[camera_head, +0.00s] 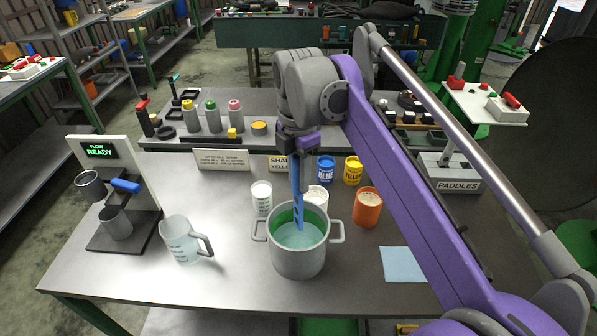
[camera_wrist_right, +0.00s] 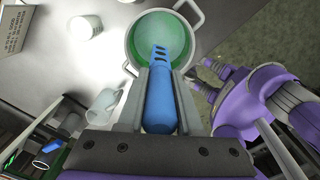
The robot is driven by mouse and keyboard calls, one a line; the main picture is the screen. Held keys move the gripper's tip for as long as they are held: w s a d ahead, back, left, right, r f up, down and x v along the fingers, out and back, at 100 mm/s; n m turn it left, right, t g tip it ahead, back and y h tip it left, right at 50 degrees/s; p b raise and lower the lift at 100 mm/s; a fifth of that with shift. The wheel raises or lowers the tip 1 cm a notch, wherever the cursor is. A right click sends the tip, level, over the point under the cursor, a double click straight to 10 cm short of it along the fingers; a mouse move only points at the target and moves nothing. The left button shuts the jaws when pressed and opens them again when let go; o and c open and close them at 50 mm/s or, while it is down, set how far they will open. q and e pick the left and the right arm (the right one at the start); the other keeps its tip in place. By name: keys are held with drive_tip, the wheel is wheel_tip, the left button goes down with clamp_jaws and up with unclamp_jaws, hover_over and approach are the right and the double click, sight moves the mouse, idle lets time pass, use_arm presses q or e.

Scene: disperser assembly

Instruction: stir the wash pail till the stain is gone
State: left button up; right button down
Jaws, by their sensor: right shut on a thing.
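The wash pail (camera_head: 298,262) is a grey metal pot with two side handles, upright on the bench. It holds teal liquid (camera_head: 305,239), and its inner wall shows a green band (camera_head: 281,217) above the liquid. It also shows in the right wrist view (camera_wrist_right: 133,46), green inside. My right gripper (camera_head: 297,146) is above the pail, shut on a blue slotted paddle (camera_head: 297,190). The paddle points down, and its lower end is in the liquid. In the right wrist view the blue handle (camera_wrist_right: 159,104) sits between the fingers (camera_wrist_right: 160,82).
White cups and an orange cup (camera_head: 367,208) stand close behind and right. A light blue cloth (camera_head: 403,264) lies right. The front left bench is clear.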

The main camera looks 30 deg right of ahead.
sight(298, 217)
drive_tip(key=shift+f+b, duration=3.3)
drive_tip(key=shift+f, duration=3.35)
